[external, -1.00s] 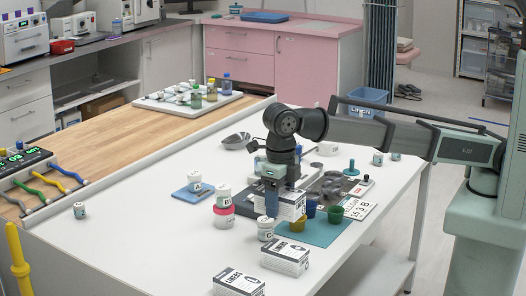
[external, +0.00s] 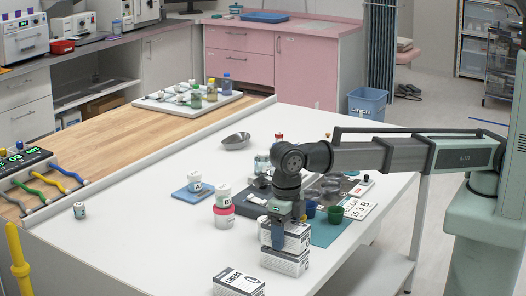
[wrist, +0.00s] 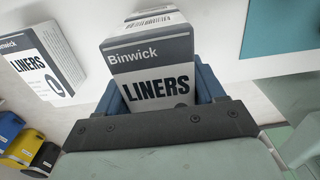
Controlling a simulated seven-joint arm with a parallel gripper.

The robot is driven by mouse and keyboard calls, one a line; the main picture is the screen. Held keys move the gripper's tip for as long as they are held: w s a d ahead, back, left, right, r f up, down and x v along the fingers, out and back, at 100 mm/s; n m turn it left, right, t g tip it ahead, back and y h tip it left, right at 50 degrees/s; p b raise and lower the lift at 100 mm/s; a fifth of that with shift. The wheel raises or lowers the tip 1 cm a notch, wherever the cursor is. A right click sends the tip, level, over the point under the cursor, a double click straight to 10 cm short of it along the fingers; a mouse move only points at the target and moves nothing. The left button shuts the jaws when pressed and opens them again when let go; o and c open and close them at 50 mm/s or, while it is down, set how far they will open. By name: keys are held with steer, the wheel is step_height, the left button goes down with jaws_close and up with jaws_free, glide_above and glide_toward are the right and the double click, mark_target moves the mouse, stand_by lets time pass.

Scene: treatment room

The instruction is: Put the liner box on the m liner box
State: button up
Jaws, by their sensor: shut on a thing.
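My gripper (external: 281,236) points down near the table's front edge, with its blue fingers shut on a white and grey liner box (external: 297,236). In the wrist view the held box (wrist: 155,72) sits between the fingers and reads "Binwick LINERS". A second liner box (external: 285,262) is on the table directly below the held one; I cannot tell whether they touch. Its size letter is not readable. A third liner box (external: 238,284) lies further front left. A box marked "L" (wrist: 48,62) shows at the left of the wrist view.
A teal mat (external: 328,233) with a green cup (external: 336,214) and a blue cup (external: 310,209) lies behind and right of the gripper.

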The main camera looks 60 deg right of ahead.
steer(key=shift+f, duration=0.35)
steer(key=shift+f, duration=0.1)
steer(key=o, duration=1.2)
step_height(320, 180, up, 12)
steer(key=shift+r, duration=0.1)
